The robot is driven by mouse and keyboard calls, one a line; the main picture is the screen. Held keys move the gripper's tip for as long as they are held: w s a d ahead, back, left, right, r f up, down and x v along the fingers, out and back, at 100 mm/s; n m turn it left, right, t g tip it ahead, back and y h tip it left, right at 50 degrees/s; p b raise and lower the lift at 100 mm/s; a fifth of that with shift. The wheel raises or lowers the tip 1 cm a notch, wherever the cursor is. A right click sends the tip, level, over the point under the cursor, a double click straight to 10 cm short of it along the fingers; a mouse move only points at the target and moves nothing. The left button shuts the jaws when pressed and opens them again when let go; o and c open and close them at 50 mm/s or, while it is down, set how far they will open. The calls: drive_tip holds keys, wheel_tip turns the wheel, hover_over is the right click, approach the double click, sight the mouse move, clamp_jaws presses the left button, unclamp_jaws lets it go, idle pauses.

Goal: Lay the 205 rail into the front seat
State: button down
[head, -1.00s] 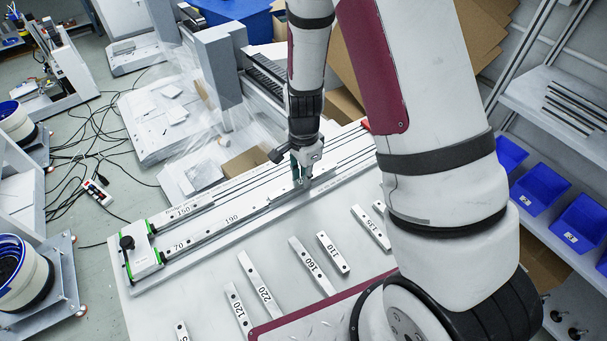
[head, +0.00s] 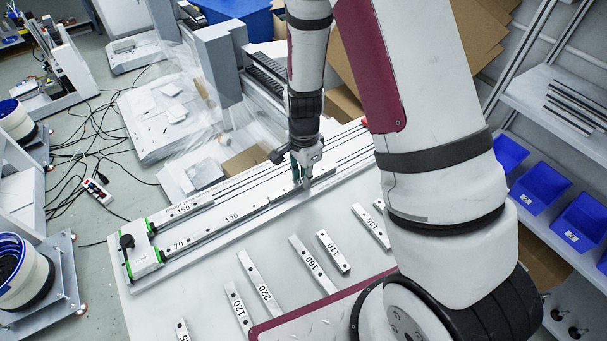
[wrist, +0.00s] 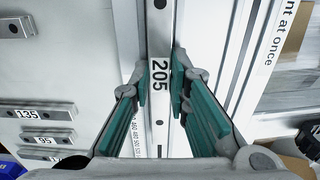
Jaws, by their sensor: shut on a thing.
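The 205 rail (wrist: 158,105) is a pale metal bar with its number on a label, running up and down between my fingers in the wrist view. My gripper (wrist: 161,85) is shut on it, with green pads on both sides. In the head view my gripper (head: 303,180) is low over the fixture's front row, to the right of the 190 rail (head: 233,217). The fixture (head: 165,262) is a long board with parallel seats. My gripper partly hides the 205 rail in the head view, and I cannot tell whether it is fully down in the front seat.
The 70 rail (head: 180,245) lies left of the 190 rail, and the 150 rail (head: 184,210) lies in a row behind. Loose rails, such as the 220 rail (head: 260,283) and 160 rail (head: 313,265), lie on the table in front. A black-knobbed, green-edged end block (head: 140,252) closes the left end.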

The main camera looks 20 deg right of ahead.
drive_tip(key=shift+f, duration=0.2)
drive_tip(key=c, duration=1.4)
unclamp_jaws()
drive_tip(key=shift+c, duration=0.2)
wheel_tip(320, 180, up, 12)
drive_tip(key=shift+r, duration=0.1)
wheel_tip(320, 180, up, 7)
drive_tip(key=p, duration=0.5)
